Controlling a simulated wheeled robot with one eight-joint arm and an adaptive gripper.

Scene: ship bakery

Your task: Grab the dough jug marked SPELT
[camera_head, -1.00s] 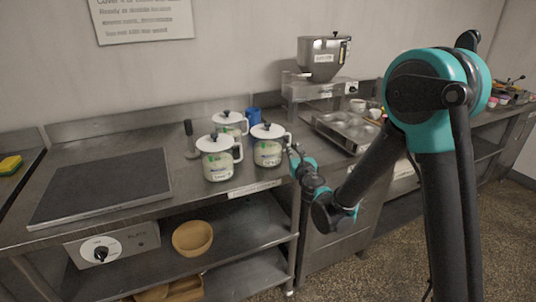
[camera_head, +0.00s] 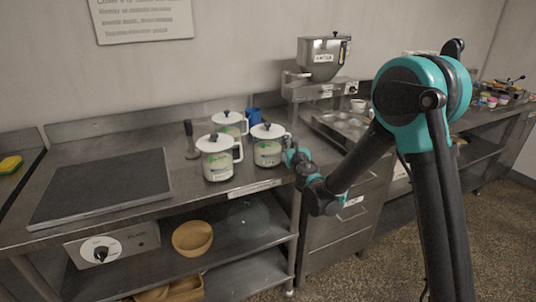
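Three white-lidded jugs with black knobs and white handles stand on the steel counter. One is at front left (camera_head: 218,166), one at the right (camera_head: 267,155), and one behind them (camera_head: 230,120). Their labels are too small to read, so I cannot tell which is marked SPELT. My gripper (camera_head: 291,152) is at the right jug's handle side, close to or touching the handle. The fingers are tiny and partly hidden, so I cannot tell whether they are open or shut on the handle.
A dark griddle plate (camera_head: 102,187) lies left of the jugs. A dark upright handled tool (camera_head: 190,140) and a blue cup (camera_head: 254,114) stand near them. A steel hopper machine (camera_head: 324,60) stands behind right. A wooden bowl (camera_head: 192,238) is on the shelf below.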

